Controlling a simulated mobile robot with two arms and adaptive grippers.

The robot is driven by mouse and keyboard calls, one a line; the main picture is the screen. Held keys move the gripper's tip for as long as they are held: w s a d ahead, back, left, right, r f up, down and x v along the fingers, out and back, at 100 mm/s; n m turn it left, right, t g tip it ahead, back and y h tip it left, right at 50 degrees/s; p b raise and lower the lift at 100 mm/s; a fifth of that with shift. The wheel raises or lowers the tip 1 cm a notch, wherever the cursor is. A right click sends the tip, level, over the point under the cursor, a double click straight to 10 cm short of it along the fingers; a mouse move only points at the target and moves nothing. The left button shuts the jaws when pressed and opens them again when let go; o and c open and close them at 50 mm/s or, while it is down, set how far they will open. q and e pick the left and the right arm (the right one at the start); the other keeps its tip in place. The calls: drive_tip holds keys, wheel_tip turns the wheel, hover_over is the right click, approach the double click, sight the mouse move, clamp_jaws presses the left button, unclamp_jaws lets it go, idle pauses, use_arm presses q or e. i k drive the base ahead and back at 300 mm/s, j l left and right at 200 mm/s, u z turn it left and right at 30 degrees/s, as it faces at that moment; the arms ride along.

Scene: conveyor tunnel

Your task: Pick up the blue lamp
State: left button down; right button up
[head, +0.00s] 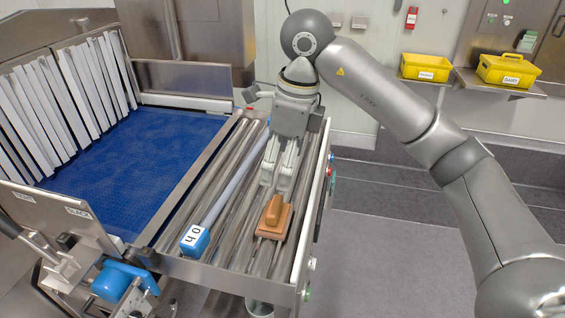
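A blue block with a white label (194,240) lies at the near end of the roller bed. A long pale-blue tube (232,188) runs from it away along the rollers; together they look like the blue lamp. My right gripper (277,187) hangs fingers down over the rollers, right of the tube and beyond a brown block. Its two fingers look parted, with nothing visible between them. The tube's far end is partly hidden near the gripper. My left gripper is not in view.
A brown block on a flat base (272,217) lies on the rollers (224,262), right of the lamp. A blue belt (135,150) with white strip curtains is at left. Metal rails edge the roller bed. Yellow boxes (427,67) stand on wall shelves; the floor at right is clear.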

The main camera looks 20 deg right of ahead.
sight(193, 244)
drive_tip(key=l+u, duration=1.2)
